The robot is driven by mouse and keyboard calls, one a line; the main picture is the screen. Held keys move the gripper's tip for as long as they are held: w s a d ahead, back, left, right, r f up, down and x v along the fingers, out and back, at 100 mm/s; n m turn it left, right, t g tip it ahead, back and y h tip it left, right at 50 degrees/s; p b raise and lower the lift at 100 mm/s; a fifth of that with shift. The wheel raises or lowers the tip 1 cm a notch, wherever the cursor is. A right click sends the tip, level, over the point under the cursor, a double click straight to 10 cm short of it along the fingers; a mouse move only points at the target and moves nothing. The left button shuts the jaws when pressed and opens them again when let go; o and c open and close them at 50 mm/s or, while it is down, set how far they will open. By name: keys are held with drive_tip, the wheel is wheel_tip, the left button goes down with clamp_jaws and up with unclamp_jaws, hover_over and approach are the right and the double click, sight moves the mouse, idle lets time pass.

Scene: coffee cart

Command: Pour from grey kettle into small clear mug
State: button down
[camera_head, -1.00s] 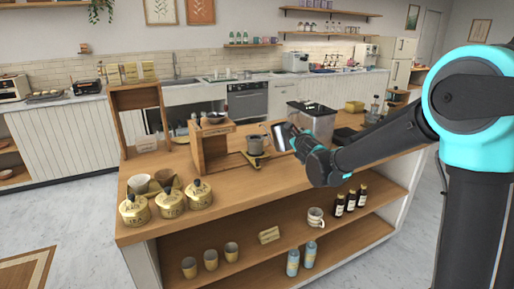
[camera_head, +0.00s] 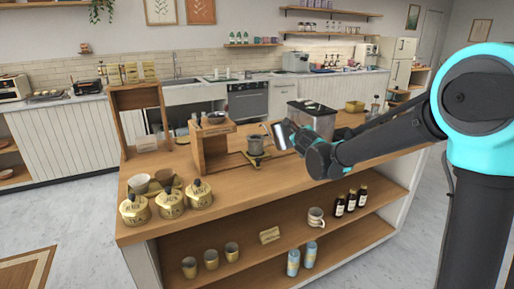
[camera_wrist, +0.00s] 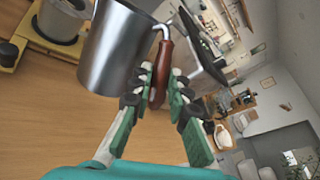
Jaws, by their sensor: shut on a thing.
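The grey kettle (camera_wrist: 118,48) is a metal vessel with a brown handle (camera_wrist: 162,72). My gripper (camera_wrist: 162,78) is shut on that handle. In the head view the kettle (camera_head: 279,136) shows partly behind my gripper (camera_head: 293,132), raised and seemingly tilted. The small clear mug (camera_head: 256,145) looks greyish and stands on a yellow-edged stand, just left of the kettle. It also shows in the wrist view (camera_wrist: 60,20), cut by the top edge. The kettle is beside the mug, apart from it. No stream of liquid shows, and the kettle's inside is hidden.
A wooden stand (camera_head: 198,152) is close left of the mug. A clear container (camera_head: 311,119) is behind my gripper. Several yellow tins (camera_head: 170,204) and cups sit at the counter's front left. The counter (camera_head: 250,187) in front of the mug is clear.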

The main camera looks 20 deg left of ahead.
drive_tip(key=shift+r, duration=0.15)
drive_tip(key=shift+r, duration=0.35)
drive_tip(key=shift+a, duration=0.1)
idle(0.6)
drive_tip(key=shift+r+n, duration=0.4)
drive_tip(key=shift+r, duration=0.05)
drive_tip(key=shift+a+h, duration=0.1)
drive_tip(key=shift+h, duration=0.3)
drive_tip(key=shift+w+a+r, duration=0.1)
drive_tip(key=shift+r, duration=0.35)
drive_tip(key=shift+r, duration=0.1)
drive_tip(key=shift+a+r+n+g, duration=0.25)
drive_tip(key=shift+r+n+g, duration=0.15)
drive_tip(key=shift+r, duration=0.15)
drive_tip(key=shift+f, duration=0.1)
idle(2.0)
